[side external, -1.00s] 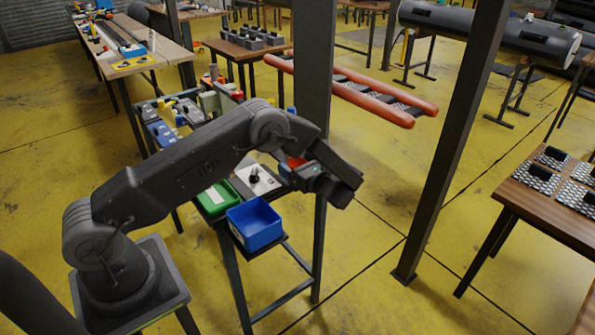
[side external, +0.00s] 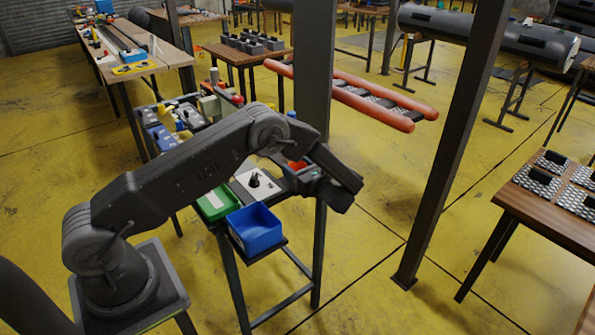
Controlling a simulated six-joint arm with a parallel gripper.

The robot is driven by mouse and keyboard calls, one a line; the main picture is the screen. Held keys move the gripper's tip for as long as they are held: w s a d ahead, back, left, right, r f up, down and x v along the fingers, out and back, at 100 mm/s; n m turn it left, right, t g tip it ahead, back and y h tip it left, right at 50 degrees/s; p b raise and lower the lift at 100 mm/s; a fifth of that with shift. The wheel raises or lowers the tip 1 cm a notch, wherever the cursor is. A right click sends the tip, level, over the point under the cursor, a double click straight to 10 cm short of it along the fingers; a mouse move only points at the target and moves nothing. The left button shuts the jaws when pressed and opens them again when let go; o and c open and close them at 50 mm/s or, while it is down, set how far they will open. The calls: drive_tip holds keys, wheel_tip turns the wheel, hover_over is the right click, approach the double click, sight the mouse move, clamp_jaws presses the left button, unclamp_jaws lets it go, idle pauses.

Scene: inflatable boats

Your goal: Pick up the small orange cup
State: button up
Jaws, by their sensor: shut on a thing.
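My gripper (side external: 338,198) hangs at the right edge of the narrow work table, at the end of the bent arm. It is seen from behind and the side, and my wrist covers most of its jaws. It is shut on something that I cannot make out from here. A red-orange patch (side external: 297,165) shows just left of my wrist, partly covered by it. I cannot tell whether this is the small orange cup or a bin. No other small orange cup can be clearly made out.
A blue bin (side external: 255,228) and a green bin (side external: 216,202) stand at the table's near end. A white plate with a black knob (side external: 254,182) lies behind them. A dark post (side external: 313,75) rises close behind my wrist. A red inflatable boat (side external: 375,103) lies beyond.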

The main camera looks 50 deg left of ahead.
drive_tip(key=shift+r, duration=0.65)
wheel_tip(320, 180, up, 3)
drive_tip(key=shift+f, duration=0.15)
drive_tip(key=s+a+r, duration=0.6)
drive_tip(key=s+a, duration=0.1)
drive_tip(key=s+d+r, duration=0.3)
drive_tip(key=s+d, duration=0.3)
drive_tip(key=d, duration=0.2)
drive_tip(key=s+d+r, duration=0.2)
drive_tip(key=s+d, duration=0.5)
wheel_tip(320, 180, down, 6)
drive_tip(key=m, duration=2.2)
drive_tip(key=shift+s+d, duration=0.15)
drive_tip(key=shift+d, duration=0.1)
